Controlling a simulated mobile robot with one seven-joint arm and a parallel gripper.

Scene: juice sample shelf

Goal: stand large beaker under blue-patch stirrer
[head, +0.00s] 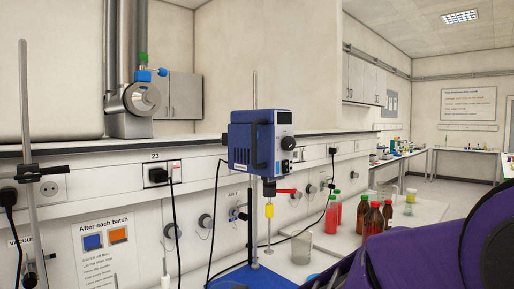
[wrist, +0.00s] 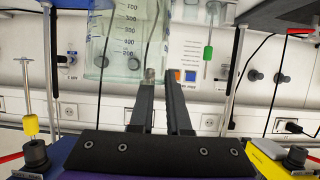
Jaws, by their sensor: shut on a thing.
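The large beaker (wrist: 115,45) is clear glass with volume marks and shows upside down in the wrist view. My gripper (wrist: 160,76) is shut on its wall near the rim. A blue stirrer (head: 254,143) with a yellow collar (head: 269,210) on its shaft hangs on a stand over a blue base (head: 243,278) in the head view. The wrist view shows a yellow-collared shaft (wrist: 29,100) left of the beaker and a green-collared one (wrist: 208,55) to the right. A yellow face (wrist: 262,165) shows at lower right. I cannot tell which stirrer bears the blue patch.
A smaller clear beaker (head: 301,248) stands on the bench beyond the blue stirrer. Another stand rod (head: 30,150) rises at far left. Cables hang along the wall.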

